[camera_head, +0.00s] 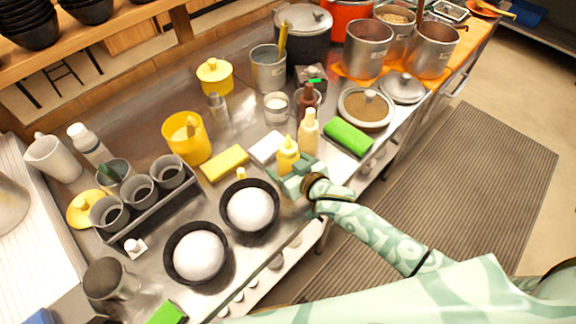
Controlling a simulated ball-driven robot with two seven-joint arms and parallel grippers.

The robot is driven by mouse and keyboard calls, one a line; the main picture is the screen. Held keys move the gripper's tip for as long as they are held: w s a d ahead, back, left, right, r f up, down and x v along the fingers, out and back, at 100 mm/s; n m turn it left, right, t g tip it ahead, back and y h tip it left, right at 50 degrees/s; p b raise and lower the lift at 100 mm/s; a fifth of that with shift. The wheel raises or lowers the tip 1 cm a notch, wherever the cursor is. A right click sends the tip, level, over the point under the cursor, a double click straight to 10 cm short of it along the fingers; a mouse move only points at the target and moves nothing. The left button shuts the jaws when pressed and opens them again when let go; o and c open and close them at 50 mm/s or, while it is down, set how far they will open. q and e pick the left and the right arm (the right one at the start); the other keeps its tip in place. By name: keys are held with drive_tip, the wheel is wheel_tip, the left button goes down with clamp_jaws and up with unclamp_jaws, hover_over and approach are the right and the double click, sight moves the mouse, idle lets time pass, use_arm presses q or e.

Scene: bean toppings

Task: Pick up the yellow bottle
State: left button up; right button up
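The yellow bottle (287,156) stands upright on the steel counter (228,150), with a pointed nozzle on top. A paler, cream-yellow bottle (308,133) stands just behind it to the right. My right gripper (292,178) comes in from the right at the yellow bottle's lower part and partly hides it. The fingers are very close to the bottle; whether they are closed on it cannot be told. My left gripper is not in view.
Two black bowls with white contents (249,208) (198,255) sit at the front edge. A yellow block (224,164), a white block (266,148) and a green block (348,137) lie nearby. A dark red-brown bottle (308,98) stands behind the bottles.

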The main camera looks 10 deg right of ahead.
sight(290, 154)
drive_tip(key=c, duration=0.8)
drive_tip(key=shift+r, duration=0.1)
drive_tip(key=shift+r, duration=0.25)
drive_tip(key=r, duration=0.1)
drive_tip(key=r+p, duration=0.2)
drive_tip(key=shift+s+r, duration=0.25)
drive_tip(key=s+r+p, duration=0.1)
drive_tip(key=s+r, duration=0.1)
drive_tip(key=s+d+r+p, duration=0.1)
drive_tip(key=s+r, duration=0.1)
drive_tip(key=r, duration=0.1)
drive_tip(key=shift+s, duration=0.15)
drive_tip(key=a+p+v, duration=0.1)
drive_tip(key=v, duration=0.9)
drive_tip(key=shift+s+a, duration=0.15)
drive_tip(key=shift+s, duration=0.1)
drive_tip(key=shift+o, duration=0.5)
